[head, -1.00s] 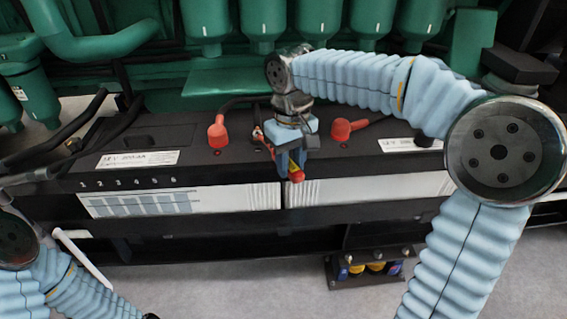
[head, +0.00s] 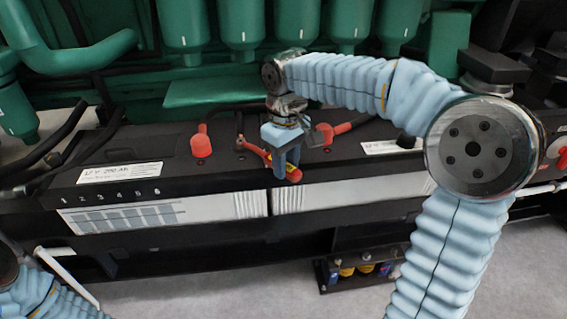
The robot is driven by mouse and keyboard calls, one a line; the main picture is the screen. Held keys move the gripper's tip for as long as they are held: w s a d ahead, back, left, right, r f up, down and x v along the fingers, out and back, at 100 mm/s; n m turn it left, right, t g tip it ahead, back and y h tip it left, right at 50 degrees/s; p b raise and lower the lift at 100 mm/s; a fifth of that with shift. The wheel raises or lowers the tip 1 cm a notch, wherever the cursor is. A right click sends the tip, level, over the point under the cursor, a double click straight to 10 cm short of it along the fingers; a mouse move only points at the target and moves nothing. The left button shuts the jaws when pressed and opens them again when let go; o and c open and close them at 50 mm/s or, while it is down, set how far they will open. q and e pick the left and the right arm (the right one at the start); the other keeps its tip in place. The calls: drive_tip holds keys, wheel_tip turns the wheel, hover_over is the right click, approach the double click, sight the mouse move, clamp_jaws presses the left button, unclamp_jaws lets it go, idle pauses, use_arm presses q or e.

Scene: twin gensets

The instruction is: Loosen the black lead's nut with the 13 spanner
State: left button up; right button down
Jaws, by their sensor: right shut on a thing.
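The spanner's head end reaches a small terminal post (head: 240,143), where the black lead (head: 239,122) comes down. The nut is too small to make out, and I cannot tell whether the spanner is seated on it. My gripper's fingers hide the middle of the handle. My left gripper is out of view; only part of that arm shows at lower left.
Red terminal covers stand to the left (head: 201,145) and right (head: 323,134) of the spanner. The black batteries (head: 120,195) sit below green engine parts (head: 215,90). A small rack of coloured items (head: 340,272) is low at front. Grey floor is clear at bottom centre.

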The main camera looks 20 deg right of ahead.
drive_tip(key=shift+w+d+n, duration=0.3)
drive_tip(key=shift+d+n, duration=0.15)
drive_tip(key=shift+d, duration=0.15)
drive_tip(key=shift+w+d+n, duration=0.3)
drive_tip(key=shift+d+n, duration=0.15)
drive_tip(key=shift+d, duration=0.15)
drive_tip(key=shift+d, duration=0.1)
drive_tip(key=shift+w+d+n, duration=0.7)
drive_tip(key=shift+d+n, duration=0.2)
drive_tip(key=shift+w+d+n, duration=0.3)
drive_tip(key=shift+d, duration=0.05)
drive_tip(key=shift+s+a+r+m, duration=0.1)
drive_tip(key=shift+m, duration=0.5)
